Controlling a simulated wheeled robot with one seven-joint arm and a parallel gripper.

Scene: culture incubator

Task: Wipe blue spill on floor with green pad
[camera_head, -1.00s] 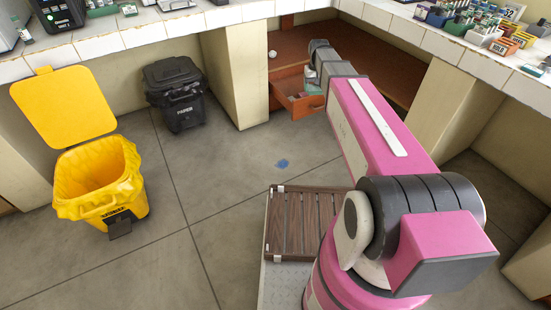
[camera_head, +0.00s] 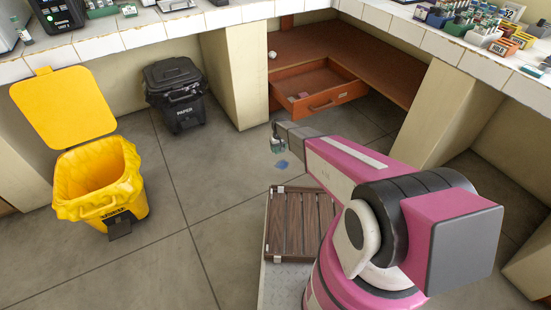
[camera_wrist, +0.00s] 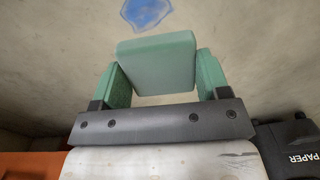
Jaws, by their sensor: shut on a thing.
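The blue spill (camera_head: 282,165) is a small patch on the grey floor, in front of the open drawer. It also shows at the top edge of the wrist view (camera_wrist: 146,12), partly cut off. My gripper (camera_head: 277,144) hangs just behind the spill in the head view. It is shut on the green pad (camera_wrist: 156,62), a flat block between two green fingers. The pad appears to be off the floor, apart from the spill in the wrist view. In the head view the pad is too small to make out clearly.
An open wooden drawer (camera_head: 328,98) juts out under the bench, with small things inside. A black paper bin (camera_head: 176,95) and an open yellow bin (camera_head: 98,187) stand at left. The floor between the yellow bin and the spill is clear.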

